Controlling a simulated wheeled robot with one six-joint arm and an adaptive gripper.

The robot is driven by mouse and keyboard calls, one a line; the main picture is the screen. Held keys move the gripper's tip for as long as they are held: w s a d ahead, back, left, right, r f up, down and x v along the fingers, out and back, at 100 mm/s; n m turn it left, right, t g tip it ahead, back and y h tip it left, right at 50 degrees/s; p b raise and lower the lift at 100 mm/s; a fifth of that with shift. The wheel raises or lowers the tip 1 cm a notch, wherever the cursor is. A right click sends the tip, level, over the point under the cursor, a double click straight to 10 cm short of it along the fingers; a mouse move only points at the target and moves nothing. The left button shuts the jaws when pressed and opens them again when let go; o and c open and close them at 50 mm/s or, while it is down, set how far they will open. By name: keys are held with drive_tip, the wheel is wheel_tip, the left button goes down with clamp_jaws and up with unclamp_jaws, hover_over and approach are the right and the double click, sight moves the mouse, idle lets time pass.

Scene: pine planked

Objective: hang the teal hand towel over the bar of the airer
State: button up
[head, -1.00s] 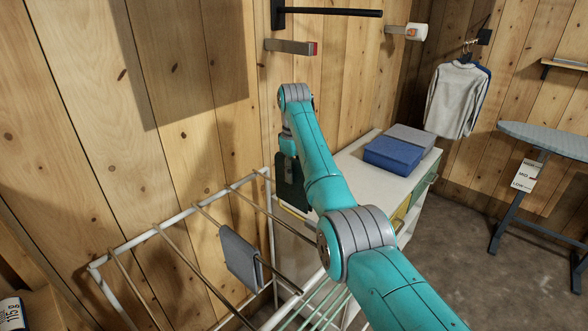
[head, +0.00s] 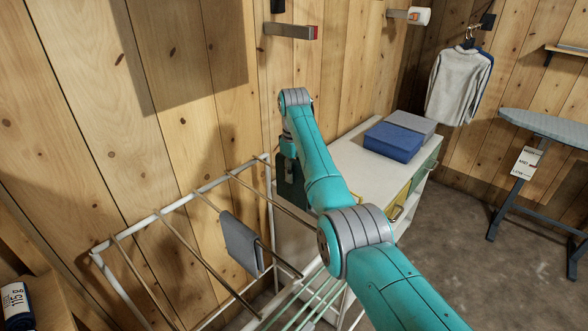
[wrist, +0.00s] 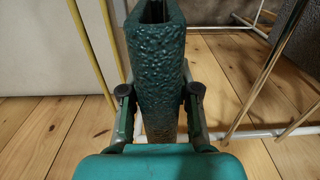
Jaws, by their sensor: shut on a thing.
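The teal hand towel (wrist: 160,70) is dark and folded, with a textured face. It is pinched between the two fingertips of my gripper (wrist: 158,92) in the wrist view. In the head view the towel (head: 283,186) hangs beneath my wrist near the far right corner of the airer (head: 140,230). The airer is a white frame with several brown bars. Whether the towel touches a bar is unclear. In the wrist view, bars (wrist: 270,70) show on both sides of the towel. The fingertips are hidden in the head view.
A grey cloth (head: 241,245) hangs over one airer bar. A white cabinet (head: 345,165) with blue and grey boxes (head: 393,142) stands behind my arm. Wall brackets (head: 292,31) project above. An ironing board (head: 550,130) stands at right. Open floor (head: 490,270) lies front right.

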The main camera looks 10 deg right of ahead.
sight(294, 161)
drive_tip(key=shift+f, duration=2.45)
drive_tip(key=o, duration=1.5)
drive_tip(key=shift+r, duration=4.45)
